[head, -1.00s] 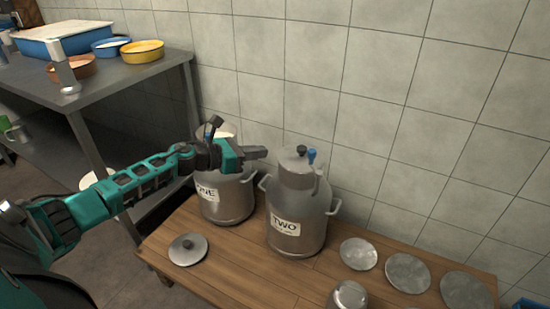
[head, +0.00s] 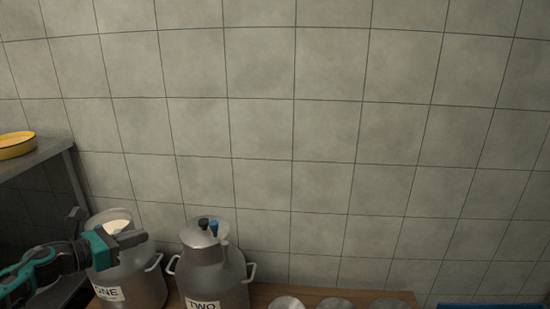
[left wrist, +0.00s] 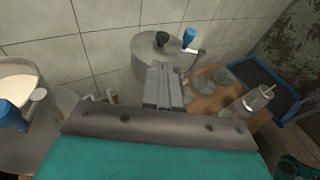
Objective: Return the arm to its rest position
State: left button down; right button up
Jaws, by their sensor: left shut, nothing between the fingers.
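My left gripper (head: 130,240) is shut and empty. Can ONE is open on top with whitish milk inside. The can marked TWO (head: 213,279) stands to its right with its lid on, a black knob and a blue part on top. In the left wrist view my shut fingers (left wrist: 163,82) overlap can TWO (left wrist: 137,62), and the open can ONE (left wrist: 62,103) is at the left.
The cans stand on a wooden table (head: 262,296) against a tiled wall (head: 330,130). Several round metal discs (head: 334,304) lie right of can TWO. A blue tray (head: 490,306) is at the lower right. A metal shelf (head: 45,155) with a yellow bowl (head: 16,145) is at the left.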

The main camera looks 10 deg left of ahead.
pick_arm(q)
jog(key=s+d+f+m+g+y, duration=0.1)
jog(key=s+d+f+m, duration=0.4)
jog(key=d+m, duration=0.55)
jog(key=s+d+f+m+y, duration=0.2)
jog(key=s+d+f+m, duration=0.2)
jog(key=s+d+m, duration=0.65)
jog(key=s+d+f+m+g+y, duration=0.1)
jog(key=s+d+f+m, duration=0.45)
jog(key=m, duration=0.85)
notch_tip(320, 180, up, 13)
jog(key=n+y+p, duration=0.1)
jog(key=p, duration=1.5)
jog(key=shift+s+a+n+g, duration=0.3)
jog(key=shift+s+a+n, duration=0.05)
jog(key=shift+s+n, duration=0.1)
pick_arm(e)
jog(key=s+d+r+h, duration=0.1)
jog(key=d+r, duration=0.2)
jog(key=r, duration=0.8)
jog(key=shift+s+r, duration=0.25)
